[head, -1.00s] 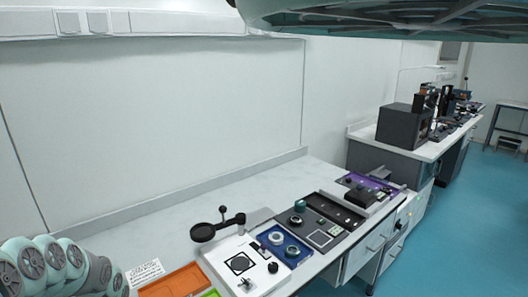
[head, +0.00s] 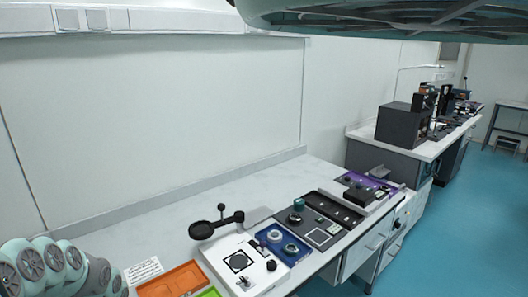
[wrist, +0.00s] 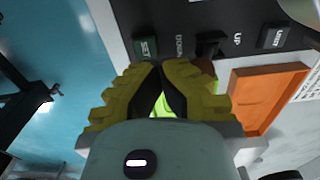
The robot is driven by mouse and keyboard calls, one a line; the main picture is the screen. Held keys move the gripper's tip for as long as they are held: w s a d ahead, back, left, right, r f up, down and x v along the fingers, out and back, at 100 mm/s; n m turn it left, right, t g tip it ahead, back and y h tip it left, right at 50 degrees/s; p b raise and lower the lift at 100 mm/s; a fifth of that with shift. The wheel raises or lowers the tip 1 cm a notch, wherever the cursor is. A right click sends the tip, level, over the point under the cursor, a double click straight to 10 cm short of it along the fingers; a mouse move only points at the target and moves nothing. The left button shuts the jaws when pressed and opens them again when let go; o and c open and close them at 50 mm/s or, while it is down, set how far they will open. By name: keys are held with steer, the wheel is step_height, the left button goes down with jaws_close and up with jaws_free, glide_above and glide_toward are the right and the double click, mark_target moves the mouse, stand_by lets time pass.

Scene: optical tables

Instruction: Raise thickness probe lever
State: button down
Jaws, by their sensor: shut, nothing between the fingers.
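In the wrist view a dark control strip runs along the top of a pale device. On it is a small black lever (wrist: 210,43) between the printed words DOWN and UP. A green SET button (wrist: 145,47) sits to its left and a dark button (wrist: 273,37) to its right. My gripper (wrist: 160,72) has yellow ridged fingers, shut and empty. Its tips appear just below and left of the lever in the picture. I cannot tell whether they touch it. The gripper and this control strip cannot be made out in the head view.
An orange tray (wrist: 262,98) lies right of my fingers; the head view shows an orange tray (head: 172,281) beside a green one (head: 208,293). A white panel (head: 258,254), a blue tray (head: 276,252) and a black panel stand rightward. The bench behind (head: 170,213) is clear.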

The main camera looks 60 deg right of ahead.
steer(key=shift+w+r, duration=0.15)
steer(key=shift+w, duration=0.15)
steer(key=shift+w+d+b, duration=0.25)
steer(key=shift+w+b, duration=0.5)
steer(key=shift+b, duration=0.1)
steer(key=shift+r, duration=0.1)
stand_by(0.4)
step_height(320, 180, up, 7)
steer(key=s+p, duration=0.1)
steer(key=p, duration=0.5)
steer(key=shift+a+p, duration=0.15)
steer(key=shift+p, duration=0.25)
steer(key=shift+s, duration=0.1)
